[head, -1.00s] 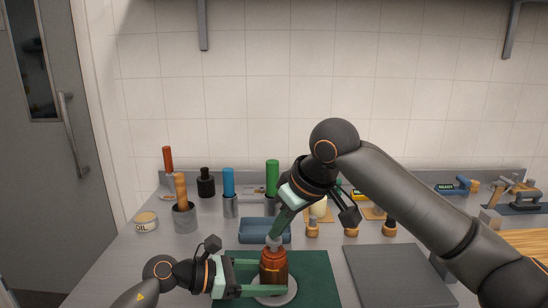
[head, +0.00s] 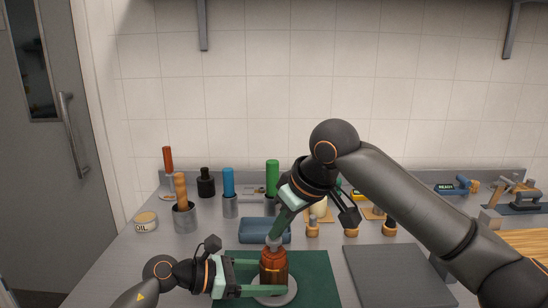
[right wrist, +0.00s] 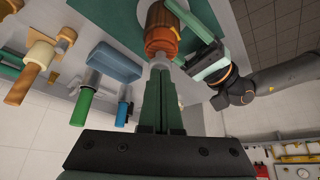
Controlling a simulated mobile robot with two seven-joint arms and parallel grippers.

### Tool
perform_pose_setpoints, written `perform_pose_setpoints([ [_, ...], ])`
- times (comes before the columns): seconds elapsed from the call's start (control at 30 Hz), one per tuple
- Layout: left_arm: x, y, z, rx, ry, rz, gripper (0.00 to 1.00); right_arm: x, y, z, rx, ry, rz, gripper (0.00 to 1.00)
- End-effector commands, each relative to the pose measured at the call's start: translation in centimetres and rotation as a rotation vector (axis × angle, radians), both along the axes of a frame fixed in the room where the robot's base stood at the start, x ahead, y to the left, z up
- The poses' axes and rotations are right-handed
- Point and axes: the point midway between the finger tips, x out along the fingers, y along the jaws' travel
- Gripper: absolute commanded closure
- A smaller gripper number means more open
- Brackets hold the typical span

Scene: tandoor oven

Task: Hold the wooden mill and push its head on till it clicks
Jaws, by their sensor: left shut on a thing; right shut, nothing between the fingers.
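The wooden mill (head: 274,270) is reddish brown and stands upright on a pale round base (head: 278,298) on the dark green mat (head: 318,275). My left gripper (head: 262,278) is shut around the mill's body from the left. My right gripper (head: 275,236) is shut and empty, pointing down right at the mill's top. The top of the mill is partly hidden by its fingertips. In the right wrist view the mill (right wrist: 162,32) shows beyond the shut fingers (right wrist: 160,75), with a grey metal piece between; I cannot tell if they touch.
A dark grey board (head: 398,275) lies to the right.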

Motion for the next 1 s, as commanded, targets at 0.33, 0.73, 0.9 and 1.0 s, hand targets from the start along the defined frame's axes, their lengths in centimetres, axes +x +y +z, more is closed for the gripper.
perform_pose_setpoints([
  [0.33, -0.1, 0.0, 0.0, -0.001, 0.000, -0.002, 0.94, 0.0, 0.0, -1.2, -0.003, 0.007, 0.000, 1.00],
  [0.73, -0.1, -0.1, 0.0, -0.002, -0.001, -0.003, 0.94, 0.0, 0.0, 1.5, -0.004, 0.006, -0.002, 1.00],
  [0.9, -0.1, -0.1, 0.0, -0.002, 0.000, -0.002, 0.94, 0.0, 0.0, 3.4, -0.002, 0.003, -0.001, 1.00],
  [1.0, 0.0, -0.1, 0.0, -0.001, 0.000, -0.002, 0.94, 0.0, 0.0, 4.0, -0.001, 0.003, 0.000, 1.00],
])
